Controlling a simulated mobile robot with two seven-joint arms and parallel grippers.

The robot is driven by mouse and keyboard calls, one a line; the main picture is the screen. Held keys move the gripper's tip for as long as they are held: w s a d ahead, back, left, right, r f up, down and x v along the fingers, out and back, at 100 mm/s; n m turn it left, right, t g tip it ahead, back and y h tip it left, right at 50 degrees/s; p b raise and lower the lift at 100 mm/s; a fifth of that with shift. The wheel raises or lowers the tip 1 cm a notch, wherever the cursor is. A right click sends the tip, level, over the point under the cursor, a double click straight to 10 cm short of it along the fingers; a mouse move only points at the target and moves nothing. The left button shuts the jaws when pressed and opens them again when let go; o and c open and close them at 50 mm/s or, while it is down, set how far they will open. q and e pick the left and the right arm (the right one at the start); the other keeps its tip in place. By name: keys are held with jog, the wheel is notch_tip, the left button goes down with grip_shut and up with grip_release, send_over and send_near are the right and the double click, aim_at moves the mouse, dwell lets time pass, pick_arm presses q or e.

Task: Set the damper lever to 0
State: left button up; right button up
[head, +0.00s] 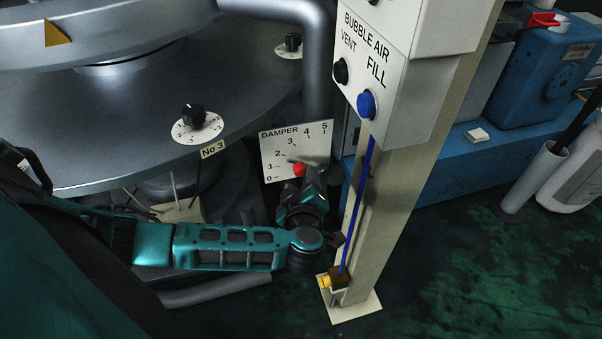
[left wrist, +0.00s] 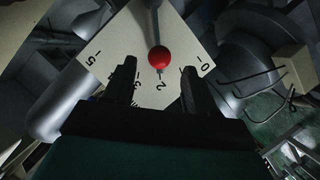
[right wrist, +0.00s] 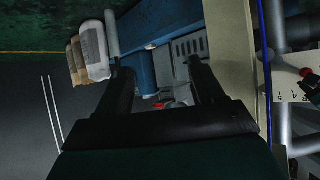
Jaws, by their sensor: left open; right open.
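The damper plate (head: 318,143) is a white card with a scale from 0 to 5. The damper lever's red ball knob (head: 299,169) stands in front of its lower part, near the 1 and 2 marks as seen from my head. My left gripper (head: 306,187) is just below the knob, hiding the lower lever and part of the plate. In the left wrist view the red knob (left wrist: 158,58) lies between the open fingertips (left wrist: 158,68), with a gap on each side, near the 2. My right gripper (right wrist: 160,68) is open and empty, away from the plate.
A cream post (head: 392,180) with a bubble air box (head: 385,60) and blue rod stands right of the plate. A round grey vessel with a No 3 dial (head: 195,118) is at the left. A blue machine (head: 535,70) stands behind, right. Green floor is open at lower right.

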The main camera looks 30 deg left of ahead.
aim_at(301, 174)
pick_arm(q)
jog(key=b+x, duration=0.1)
jog(key=x, duration=0.5)
jog(key=shift+c, duration=0.2)
grip_shut()
dwell(0.4)
